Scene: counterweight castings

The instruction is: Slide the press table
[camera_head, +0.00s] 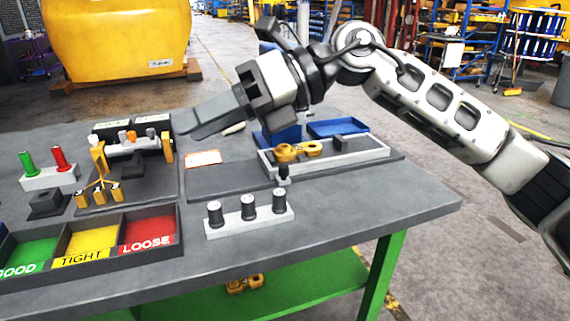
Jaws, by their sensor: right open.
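A long dark base plate (225,181) lies on the grey workbench. On its right part sits a light-rimmed sliding tray (372,152) that looks like the press table, though I cannot be sure. A yellow casting (298,151) lies over the tray's front left, above a small black post (283,173). My right gripper (192,126) is open and empty, in the air above the back of the bench, left of the tray, with its fingers pointing left. It touches nothing that I can see. My left gripper is out of view.
A three-part bin (92,257) marked GOOD, TIGHT and LOOSE stands front left. Behind it are a fixture with yellow posts (167,147) and green and red gauges (60,158). A white block with black plugs (250,222) stands front centre. Blue trays (338,127) lie behind.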

